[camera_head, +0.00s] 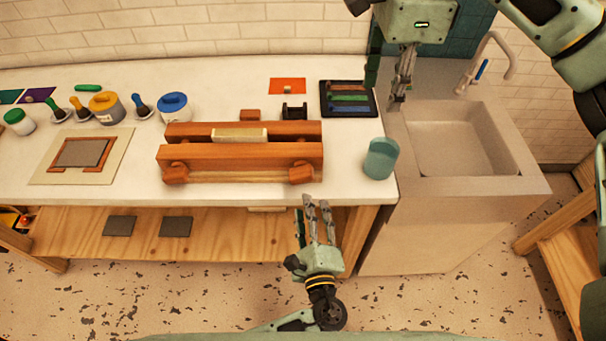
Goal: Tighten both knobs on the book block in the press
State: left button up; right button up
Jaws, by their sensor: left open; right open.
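The wooden press (240,158) stands on the white counter, its two reddish beams lying left to right. The cream book block (239,136) sits between the beams, its top showing. The left knob (176,174) and the right knob (301,173) are wooden and stick out at the press's front corners. My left gripper (315,205) is open and empty, its fingers pointing up the picture just below the right knob, apart from it in the picture. My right gripper (398,103) is open, pointing down near the sink's left edge, away from the press.
A teal cup (381,158) stands right of the press. A dark tray (348,99) with colored bars, a black holder (294,111) and an orange sheet (287,86) lie behind. Jars, including a blue-lidded one (174,108), stand left. A sink (460,145) is at right.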

aim_at(304, 180)
pick_arm(q)
jog(key=w+n, duration=0.3)
jog(key=w, duration=0.1)
jog(key=w+n+h, duration=0.1)
jog(key=w+n, duration=0.2)
jog(key=n, duration=0.1)
jog(key=w+a+n+h, duration=0.1)
jog(key=w+n, duration=0.2)
jog(key=w, duration=0.1)
jog(key=shift+w+a+f+n+t, duration=0.1)
jog(key=shift+w+f+n+t, duration=0.05)
jog(key=shift+w+n+t, duration=0.2)
dwell(0.4)
grip_shut()
dwell(0.3)
jog(key=shift+w+m, duration=0.15)
jog(key=shift+m, duration=2.7)
